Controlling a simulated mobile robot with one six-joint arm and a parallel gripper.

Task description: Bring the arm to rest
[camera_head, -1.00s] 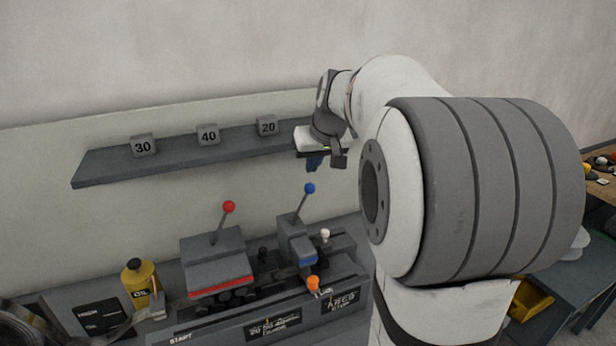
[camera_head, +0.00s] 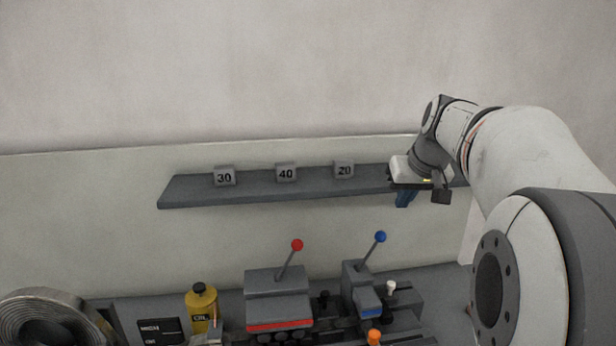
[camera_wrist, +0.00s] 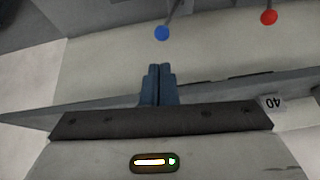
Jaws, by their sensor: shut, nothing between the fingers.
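My gripper (camera_head: 404,199) hangs from my arm at the right end of the shelf in the head view, fingers pointing down. In the wrist view its two blue fingers (camera_wrist: 158,84) are pressed together with nothing between them. The forearm and elbow of my arm fill the right side of the head view.
Below stand machines with a red-knobbed lever (camera_head: 297,245) and a blue-knobbed lever (camera_head: 380,237), a yellow oil bottle (camera_head: 201,310) and a metal coil (camera_head: 45,318).

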